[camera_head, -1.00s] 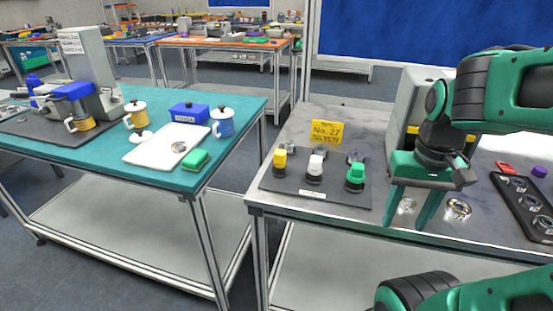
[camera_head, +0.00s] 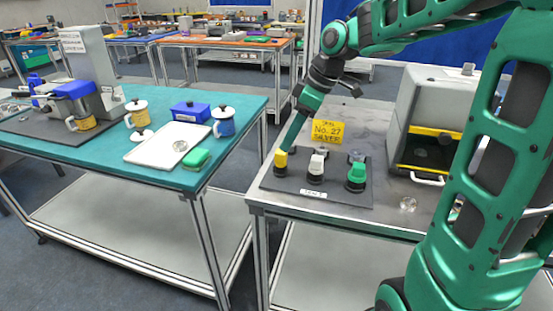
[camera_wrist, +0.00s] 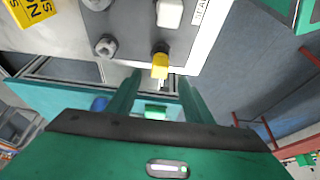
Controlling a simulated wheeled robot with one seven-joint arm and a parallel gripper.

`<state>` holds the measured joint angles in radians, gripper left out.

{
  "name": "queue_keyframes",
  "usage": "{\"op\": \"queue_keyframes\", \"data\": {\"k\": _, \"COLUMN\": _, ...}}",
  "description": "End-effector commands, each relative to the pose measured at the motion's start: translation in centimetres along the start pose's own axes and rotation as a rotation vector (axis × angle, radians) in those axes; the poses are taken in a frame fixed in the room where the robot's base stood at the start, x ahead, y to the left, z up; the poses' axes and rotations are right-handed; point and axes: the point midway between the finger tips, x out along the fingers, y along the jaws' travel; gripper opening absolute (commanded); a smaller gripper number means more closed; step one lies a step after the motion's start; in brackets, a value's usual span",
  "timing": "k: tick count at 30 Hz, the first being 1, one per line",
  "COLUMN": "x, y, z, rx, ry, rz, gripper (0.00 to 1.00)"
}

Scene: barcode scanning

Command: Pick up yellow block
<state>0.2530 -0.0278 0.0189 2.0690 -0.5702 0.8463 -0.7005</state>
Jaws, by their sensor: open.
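The yellow block (camera_head: 281,157) stands upright on a black round base at the left end of a row on the dark mat. In the wrist view the yellow block (camera_wrist: 160,65) shows just beyond the fingertips, about centred between them. My gripper (camera_head: 287,148) reaches down from above, with its tips right by the block. In the wrist view my gripper (camera_wrist: 160,76) is open, with one finger on each side of the block's line and nothing held. Whether a finger touches the block cannot be told.
A white block (camera_head: 316,162) and a green block (camera_head: 356,173) stand to the right on the same mat (camera_head: 338,197). A yellow sign (camera_head: 326,132) stands behind. A grey machine (camera_head: 428,105) is at right. A teal table (camera_head: 215,160) lies left across a gap.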

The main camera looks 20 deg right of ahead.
Motion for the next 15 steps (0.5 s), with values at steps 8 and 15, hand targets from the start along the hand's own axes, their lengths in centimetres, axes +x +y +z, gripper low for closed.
{"op": "queue_keyframes", "data": {"k": 8, "x": 2.3, "y": -0.1, "z": 0.0, "rx": 0.0, "ry": -0.001, "rz": -0.001, "gripper": 0.47}}
{"op": "queue_keyframes", "data": {"k": 15, "x": 5.4, "y": 0.1, "z": -0.2, "rx": 0.001, "ry": -0.003, "rz": -0.003, "gripper": 0.47}}
